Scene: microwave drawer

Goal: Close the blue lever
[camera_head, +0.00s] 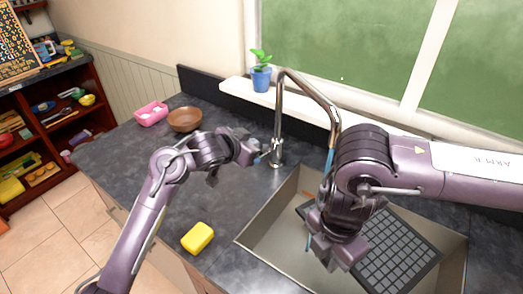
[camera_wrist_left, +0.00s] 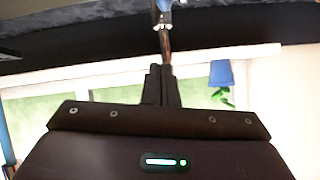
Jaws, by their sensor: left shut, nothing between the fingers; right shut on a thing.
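The blue lever (camera_head: 265,149) is a small blue part low on the left side of the chrome faucet (camera_head: 277,120), partly hidden by my left gripper. In the left wrist view a blue part (camera_wrist_left: 165,4) shows at the top edge, beyond the fingertips. My left gripper (camera_head: 256,154) is shut and empty, close beside the lever; contact cannot be told. Its fingers also show together in the left wrist view (camera_wrist_left: 161,72). A pale blue streak (camera_head: 329,162) hangs below the spout. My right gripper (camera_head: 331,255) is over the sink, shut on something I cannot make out.
The grey sink (camera_head: 262,226) holds a dark rack (camera_head: 398,250). A yellow sponge (camera_head: 198,237) lies on the counter, with a brown bowl (camera_head: 185,119) and pink container (camera_head: 151,113) further back. A blue plant pot (camera_head: 261,78) stands on the sill. Counter left of the sink is mostly clear.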

